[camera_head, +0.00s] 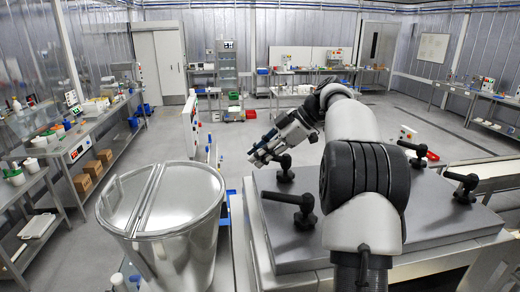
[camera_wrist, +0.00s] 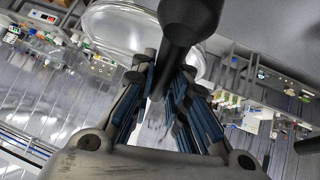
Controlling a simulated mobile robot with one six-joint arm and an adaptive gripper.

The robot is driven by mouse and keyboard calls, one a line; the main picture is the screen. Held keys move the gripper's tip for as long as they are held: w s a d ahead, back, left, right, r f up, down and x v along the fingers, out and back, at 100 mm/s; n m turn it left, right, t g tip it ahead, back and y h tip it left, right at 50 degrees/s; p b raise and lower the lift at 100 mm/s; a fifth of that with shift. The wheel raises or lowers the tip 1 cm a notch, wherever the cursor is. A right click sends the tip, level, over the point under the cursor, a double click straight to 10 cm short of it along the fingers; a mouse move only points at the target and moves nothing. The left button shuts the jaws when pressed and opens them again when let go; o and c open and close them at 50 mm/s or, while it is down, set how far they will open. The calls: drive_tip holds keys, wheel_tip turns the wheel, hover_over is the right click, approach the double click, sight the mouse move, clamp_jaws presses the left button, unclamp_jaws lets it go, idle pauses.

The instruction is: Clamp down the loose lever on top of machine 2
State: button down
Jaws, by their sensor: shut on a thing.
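Machine 2 is most likely the grey flat-topped machine (camera_head: 430,222) in front of me; no label is readable. Black clamp levers stand on its top: one at the near left (camera_head: 303,208), one at the far left (camera_head: 285,171), one at the far right (camera_head: 412,153) and one at the right (camera_head: 463,188). My gripper (camera_head: 264,153) is at the far-left lever, above the machine's far-left corner. In the wrist view its blue-padded fingers (camera_wrist: 167,110) are shut on the black lever, whose thick rounded end (camera_wrist: 190,18) fills the top middle. I cannot tell which lever is loose.
A large lidded steel vat (camera_head: 170,215) stands close to the left of the machine. A steel bench (camera_head: 90,140) with scales and boxes runs along the left wall. More benches line the back and right. The middle floor (camera_head: 230,145) is clear.

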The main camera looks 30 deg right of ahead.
drive_tip(key=shift+s+a, duration=0.1)
drive_tip(key=shift+s, duration=0.05)
idle(0.4)
drive_tip(key=c, duration=1.5)
unclamp_jaws()
drive_tip(key=shift+c, duration=0.2)
drive_tip(key=v, duration=0.7)
drive_tip(key=shift+d+r, duration=0.15)
drive_tip(key=shift+d, duration=0.1)
